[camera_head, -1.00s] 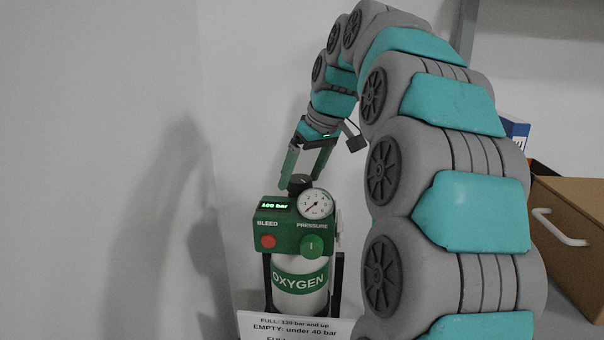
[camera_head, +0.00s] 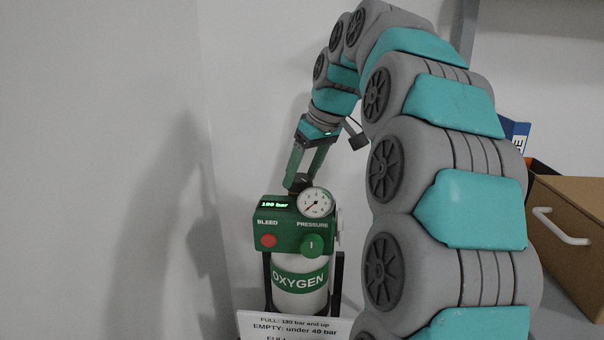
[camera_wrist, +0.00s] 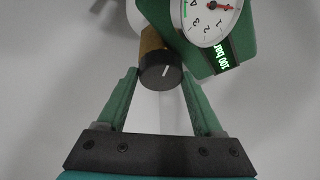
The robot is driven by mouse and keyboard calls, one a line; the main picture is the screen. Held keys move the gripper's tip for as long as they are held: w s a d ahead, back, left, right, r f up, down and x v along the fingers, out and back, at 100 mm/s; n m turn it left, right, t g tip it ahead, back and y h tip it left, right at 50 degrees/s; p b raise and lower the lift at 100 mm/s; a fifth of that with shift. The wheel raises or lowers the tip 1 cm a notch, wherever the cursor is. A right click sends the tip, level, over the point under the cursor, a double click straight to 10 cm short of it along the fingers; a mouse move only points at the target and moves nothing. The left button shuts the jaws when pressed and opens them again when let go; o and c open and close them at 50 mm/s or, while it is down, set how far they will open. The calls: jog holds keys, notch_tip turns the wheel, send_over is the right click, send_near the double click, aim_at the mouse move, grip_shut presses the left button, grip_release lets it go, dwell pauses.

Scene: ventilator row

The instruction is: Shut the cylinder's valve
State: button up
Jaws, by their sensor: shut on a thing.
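The oxygen cylinder (camera_head: 299,298) stands upright with a green head unit (camera_head: 285,233) on top. The black valve knob (camera_head: 300,183) sits above the head unit, and the wrist view shows it with a white line (camera_wrist: 160,75) on a brass stem (camera_wrist: 151,40). My gripper (camera_head: 302,188) reaches down from above with its green fingers on either side of the knob, shut on it. The wrist view shows the fingertips (camera_wrist: 160,80) flanking the knob. The display (camera_head: 274,204) reads 100 bar, beside a round white gauge (camera_head: 315,202).
A red bleed button (camera_head: 269,241) and a green pressure knob (camera_head: 312,245) are on the unit's front. A sign (camera_head: 295,327) stands before the cylinder. A brown box (camera_head: 572,225) with a white handle is at right. A wall is close behind.

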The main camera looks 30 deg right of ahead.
jog(key=n+y, duration=0.1)
jog(key=n, duration=0.2)
jog(key=shift+w+r+n+g, duration=0.1)
jog(key=shift+w+n+g, duration=0.05)
jog(key=shift+n+g, duration=0.25)
jog(key=shift+d+n+g+y, duration=0.1)
jog(key=shift+n+g+y, duration=0.25)
jog(key=shift+n, duration=0.35)
jog(key=o, duration=1.4)
jog(key=shift+c, duration=0.2)
